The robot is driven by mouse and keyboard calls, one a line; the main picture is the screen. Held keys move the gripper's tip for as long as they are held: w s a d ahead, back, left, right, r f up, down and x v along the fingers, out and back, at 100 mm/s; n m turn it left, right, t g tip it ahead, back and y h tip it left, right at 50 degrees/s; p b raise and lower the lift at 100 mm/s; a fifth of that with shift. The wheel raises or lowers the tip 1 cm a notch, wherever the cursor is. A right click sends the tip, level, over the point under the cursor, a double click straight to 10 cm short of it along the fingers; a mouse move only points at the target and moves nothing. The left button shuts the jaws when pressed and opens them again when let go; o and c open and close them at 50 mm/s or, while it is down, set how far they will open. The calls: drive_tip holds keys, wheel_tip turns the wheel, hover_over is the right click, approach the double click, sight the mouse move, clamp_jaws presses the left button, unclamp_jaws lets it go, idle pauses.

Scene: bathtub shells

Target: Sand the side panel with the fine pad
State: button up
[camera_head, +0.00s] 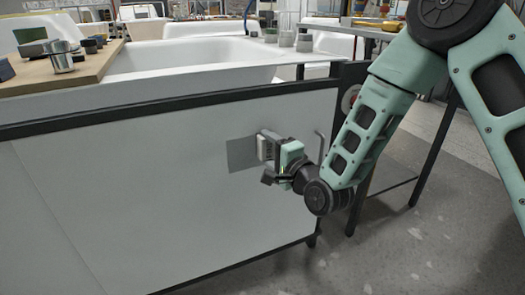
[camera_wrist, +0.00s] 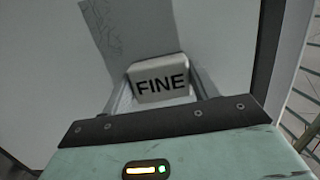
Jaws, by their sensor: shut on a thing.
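The side panel (camera_head: 150,185) is a large light-grey upright sheet in a dark frame, on the front of the tub stand. My gripper (camera_head: 268,150) is at the panel's right part and is shut on the fine pad (camera_wrist: 160,82). The pad is a pale block marked "FINE" in the wrist view, between the two fingers. In the head view the pad (camera_head: 263,147) is at the panel face; I cannot tell for sure whether it touches. A darker grey patch (camera_head: 240,155) shows on the panel just left of the pad. In the wrist view this patch (camera_wrist: 125,30) has faint scratch-like lines.
A white bathtub shell (camera_head: 180,58) is above the panel. A wooden board (camera_head: 95,68) at the upper left holds a metal mug (camera_head: 61,57) and several small items. Several small pots stand on the tub's far rim. A dark table leg (camera_head: 435,150) stands to the right, over open grey floor.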

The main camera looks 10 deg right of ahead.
drive_tip(key=d, duration=0.2)
drive_tip(key=w+d, duration=0.1)
drive_tip(key=d, duration=0.1)
drive_tip(key=shift+w+d, duration=0.15)
idle(0.4)
drive_tip(key=a+v, duration=0.1)
drive_tip(key=v, duration=0.5)
drive_tip(key=shift+s, duration=0.3)
drive_tip(key=shift+a, duration=0.1)
drive_tip(key=shift+a+p+v, duration=0.2)
drive_tip(key=shift+p+v, duration=0.3)
drive_tip(key=shift+v, duration=0.95)
